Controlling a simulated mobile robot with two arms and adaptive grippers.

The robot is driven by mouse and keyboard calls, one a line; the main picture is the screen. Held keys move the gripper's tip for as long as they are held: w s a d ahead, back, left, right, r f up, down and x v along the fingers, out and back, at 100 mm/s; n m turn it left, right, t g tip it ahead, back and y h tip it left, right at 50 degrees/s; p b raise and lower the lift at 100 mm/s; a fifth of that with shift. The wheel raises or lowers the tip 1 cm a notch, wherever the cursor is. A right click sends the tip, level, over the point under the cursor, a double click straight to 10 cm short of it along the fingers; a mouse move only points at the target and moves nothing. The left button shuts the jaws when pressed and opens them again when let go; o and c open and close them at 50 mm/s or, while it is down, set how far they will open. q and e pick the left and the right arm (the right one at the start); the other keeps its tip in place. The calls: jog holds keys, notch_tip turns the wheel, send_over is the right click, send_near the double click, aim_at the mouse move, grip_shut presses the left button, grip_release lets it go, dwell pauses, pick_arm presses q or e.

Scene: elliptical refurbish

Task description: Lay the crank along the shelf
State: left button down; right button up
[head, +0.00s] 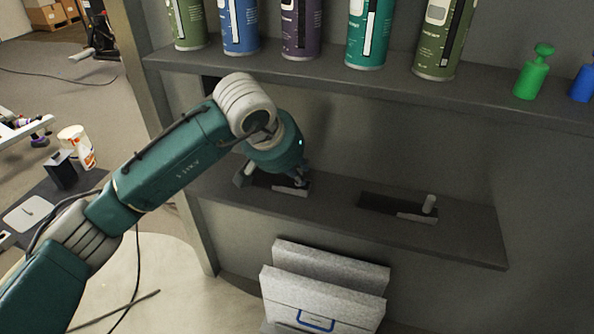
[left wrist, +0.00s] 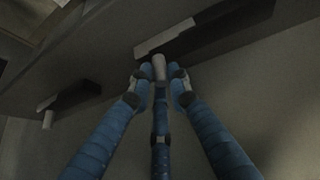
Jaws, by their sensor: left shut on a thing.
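Two dark, flat cranks with a pale edge lie along the middle shelf (head: 340,215). My left gripper (head: 298,180) is at the left crank (head: 268,182). In the left wrist view its blue fingers (left wrist: 160,80) close around the pale peg (left wrist: 160,66) of that crank, whose dark arm and pale edge (left wrist: 165,37) rest along the shelf. In the head view my wrist partly hides this crank. The other crank (head: 385,204) lies to the right with its pale peg (head: 430,203) upright; it also shows in the left wrist view (left wrist: 75,96). My right gripper is out of view.
An upper shelf (head: 330,78) carries several spray cans (head: 371,30) and a green bottle (head: 531,75) close above my wrist. Grey cases (head: 325,290) stand below the middle shelf. A post (head: 165,130) stands left of it. The middle shelf's right end is bare.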

pick_arm(q)
jog(key=shift+r, duration=0.1)
jog(key=c, duration=1.6)
grip_release()
jog(key=shift+c, duration=0.2)
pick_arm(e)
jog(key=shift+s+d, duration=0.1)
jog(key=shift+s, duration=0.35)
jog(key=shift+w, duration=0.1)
pick_arm(q)
jog(key=s+a+r, duration=0.4)
jog(key=s+a, duration=0.3)
jog(key=s, duration=0.5)
jog(key=shift+s+a, duration=0.3)
jog(key=shift+s, duration=0.05)
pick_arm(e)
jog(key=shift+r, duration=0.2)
pick_arm(q)
jog(key=shift+r, duration=0.1)
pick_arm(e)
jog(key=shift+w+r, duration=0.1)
